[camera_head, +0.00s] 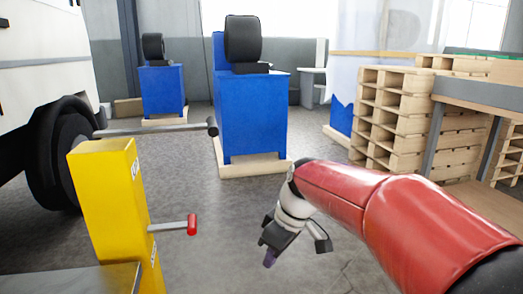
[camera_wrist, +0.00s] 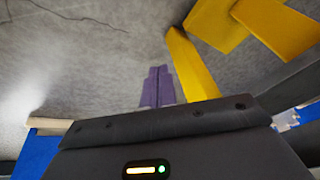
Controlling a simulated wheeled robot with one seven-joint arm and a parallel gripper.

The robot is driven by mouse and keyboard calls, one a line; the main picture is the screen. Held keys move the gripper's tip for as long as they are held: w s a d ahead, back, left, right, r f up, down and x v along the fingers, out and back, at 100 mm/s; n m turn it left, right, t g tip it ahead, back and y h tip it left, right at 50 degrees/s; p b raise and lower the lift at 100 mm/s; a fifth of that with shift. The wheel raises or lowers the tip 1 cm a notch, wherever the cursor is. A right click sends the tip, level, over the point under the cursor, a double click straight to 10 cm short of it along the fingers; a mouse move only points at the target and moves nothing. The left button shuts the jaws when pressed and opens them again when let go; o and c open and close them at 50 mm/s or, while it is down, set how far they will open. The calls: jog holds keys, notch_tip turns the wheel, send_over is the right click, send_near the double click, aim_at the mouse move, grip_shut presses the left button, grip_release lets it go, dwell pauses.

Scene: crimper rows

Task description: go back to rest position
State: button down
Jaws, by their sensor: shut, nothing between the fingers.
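My gripper (camera_head: 269,259) hangs at the end of my red arm, to the right of the yellow post, over the grey floor. In the wrist view its purple fingers (camera_wrist: 158,88) lie together, shut with nothing between them. It points downward and touches nothing that I can see.
A yellow post (camera_head: 108,190) with a red-ended lever (camera_head: 192,224) stands at the left. Blue cabinets (camera_head: 252,115) stand behind. Stacked wooden pallets (camera_head: 395,115) and a bench (camera_head: 478,93) are at the right. A vehicle wheel (camera_head: 62,150) is at far left. The floor between is clear.

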jog(key=s+d+r+m+t+h+p, duration=0.1)
jog(key=s+d+r+m+t+p, duration=0.1)
jog(key=s+d+m, duration=0.3)
jog(key=s+d+r+m+t+h+p, duration=0.2)
jog(key=s+d+m, duration=0.3)
jog(key=s, duration=0.7)
jog(key=d, duration=0.2)
jog(key=shift+d+m+t, duration=0.3)
jog(key=shift+d, duration=0.05)
jog(key=c, duration=2)
grip_release()
jog(key=shift+s+d+p, duration=0.2)
jog(key=shift+s+p, duration=0.1)
jog(key=shift+s, duration=0.1)
jog(key=shift+o, duration=1.2)
jog(key=shift+s+d+f+m, duration=0.1)
jog(key=shift+m, duration=0.2)
jog(key=o, duration=0.4)
jog(key=shift+s, duration=0.1)
jog(key=shift+c, duration=0.2)
